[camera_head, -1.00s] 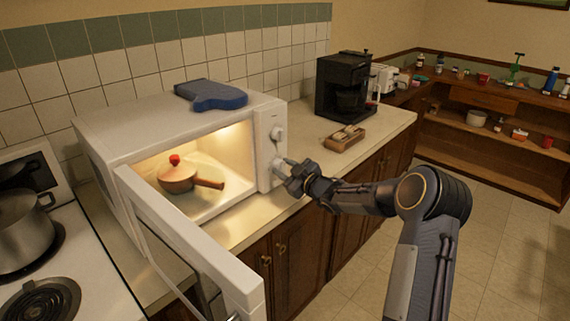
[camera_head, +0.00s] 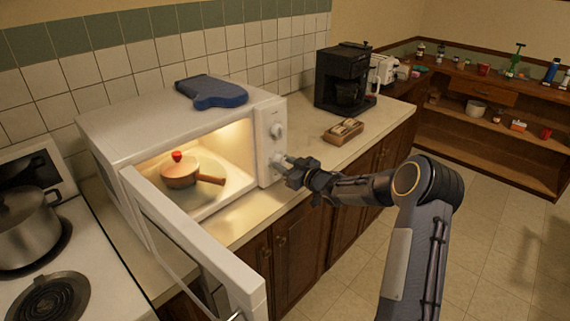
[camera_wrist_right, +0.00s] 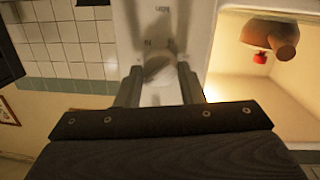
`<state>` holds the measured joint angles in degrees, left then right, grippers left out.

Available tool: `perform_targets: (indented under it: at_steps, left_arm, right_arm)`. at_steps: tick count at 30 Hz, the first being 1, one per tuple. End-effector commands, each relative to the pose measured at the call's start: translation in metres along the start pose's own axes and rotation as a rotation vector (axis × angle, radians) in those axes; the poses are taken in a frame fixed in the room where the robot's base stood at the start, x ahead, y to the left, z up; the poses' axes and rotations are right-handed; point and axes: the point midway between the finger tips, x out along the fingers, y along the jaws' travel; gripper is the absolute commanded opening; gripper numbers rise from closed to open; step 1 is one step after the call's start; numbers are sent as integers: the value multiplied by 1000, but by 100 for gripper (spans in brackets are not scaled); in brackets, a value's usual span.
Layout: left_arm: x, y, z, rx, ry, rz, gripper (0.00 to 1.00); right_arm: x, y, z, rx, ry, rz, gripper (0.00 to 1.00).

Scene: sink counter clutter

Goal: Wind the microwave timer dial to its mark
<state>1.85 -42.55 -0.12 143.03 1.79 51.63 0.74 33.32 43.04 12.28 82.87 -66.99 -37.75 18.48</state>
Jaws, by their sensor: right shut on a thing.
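The white microwave (camera_head: 135,122) stands on the counter with its door (camera_head: 190,245) open and its inside lit. Its control panel on the right has an upper dial (camera_head: 276,131) and a lower dial, which my right gripper (camera_head: 284,164) covers in the head view. In the right wrist view the lower dial (camera_wrist_right: 158,68) sits between the fingers of my right gripper (camera_wrist_right: 157,85), which are shut on it. Panel markings show beside it, too blurred to read. My left gripper is out of view.
A lidded pan (camera_head: 180,173) is inside the microwave and a blue oven mitt (camera_head: 212,92) lies on top. A coffee maker (camera_head: 343,80) and a small wooden tray (camera_head: 343,131) stand to the right. A stove with a pot (camera_head: 28,235) is at left.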

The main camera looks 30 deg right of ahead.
Motion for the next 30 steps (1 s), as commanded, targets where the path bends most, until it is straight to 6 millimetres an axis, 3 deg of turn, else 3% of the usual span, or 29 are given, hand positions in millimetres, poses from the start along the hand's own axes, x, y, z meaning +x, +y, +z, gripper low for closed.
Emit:
perform_targets:
  at_steps: [4,5,9,20,30]
  left_arm:
    - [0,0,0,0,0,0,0]
    - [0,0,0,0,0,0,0]
    - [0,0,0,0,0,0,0]
    - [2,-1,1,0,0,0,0]
    - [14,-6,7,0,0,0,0]
  right_arm:
    - [0,-1,2,1,-2,-2,12]
    - [0,-1,2,1,-2,-2,37]
    - [0,-1,1,0,-2,-1,56]
    - [-6,0,1,-2,-1,1,56]
    - [-61,0,2,-3,-3,1,56]
